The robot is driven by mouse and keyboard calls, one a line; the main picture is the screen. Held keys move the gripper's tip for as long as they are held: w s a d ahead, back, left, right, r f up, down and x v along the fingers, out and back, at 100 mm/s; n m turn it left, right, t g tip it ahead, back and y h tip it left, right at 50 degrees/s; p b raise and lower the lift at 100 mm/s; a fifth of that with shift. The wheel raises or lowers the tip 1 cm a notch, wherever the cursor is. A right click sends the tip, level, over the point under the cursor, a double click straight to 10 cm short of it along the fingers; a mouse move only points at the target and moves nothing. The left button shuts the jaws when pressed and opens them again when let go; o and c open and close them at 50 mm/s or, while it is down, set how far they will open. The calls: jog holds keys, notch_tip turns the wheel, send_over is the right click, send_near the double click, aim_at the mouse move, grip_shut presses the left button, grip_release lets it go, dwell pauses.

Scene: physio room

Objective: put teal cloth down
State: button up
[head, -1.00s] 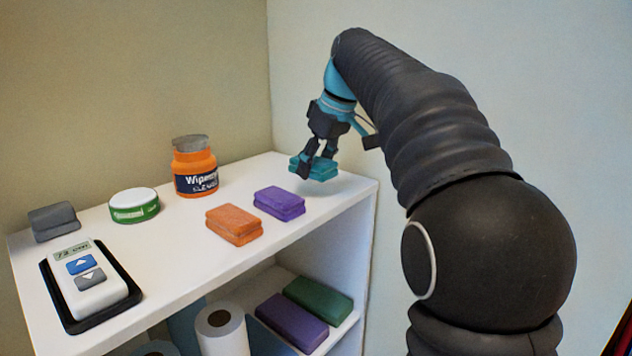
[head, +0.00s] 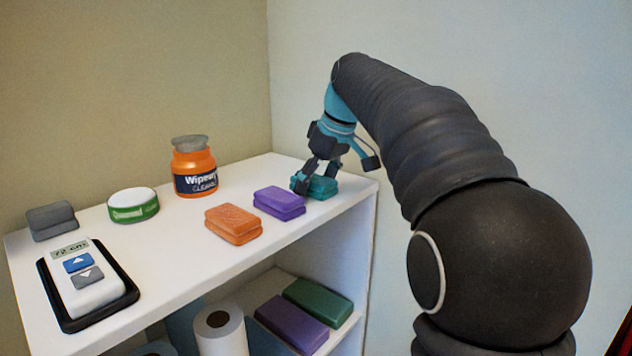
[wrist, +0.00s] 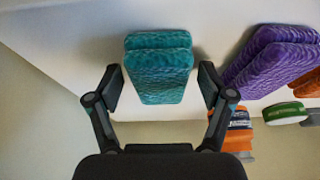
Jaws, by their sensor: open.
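The teal cloth (head: 322,187) is a folded block lying on the white shelf top near its right end. In the wrist view the teal cloth (wrist: 158,68) lies between the two fingers, with a gap on each side. My gripper (head: 318,182) is just above and around the cloth's near part; its fingers hide some of it. In the wrist view my gripper (wrist: 160,88) is open and apart from the cloth.
A purple cloth (head: 279,203) and an orange cloth (head: 233,223) lie left of the teal one. An orange wipes jar (head: 194,170), a green-and-white tin (head: 133,206), a grey block (head: 52,221) and a remote in a black tray (head: 125,298) stand farther left. The shelf top's (head: 345,203) right edge is close.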

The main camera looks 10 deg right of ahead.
jog(key=p+v, duration=0.2)
jog(key=v, duration=1)
jog(key=s+a+f+m+t+h, duration=0.2)
jog(key=s+f+m, duration=0.5)
jog(key=s+f, duration=1.9)
jog(key=shift+s+a+f+h, duration=0.3)
jog(key=shift+a+f, duration=0.2)
jog(key=shift+f, duration=0.3)
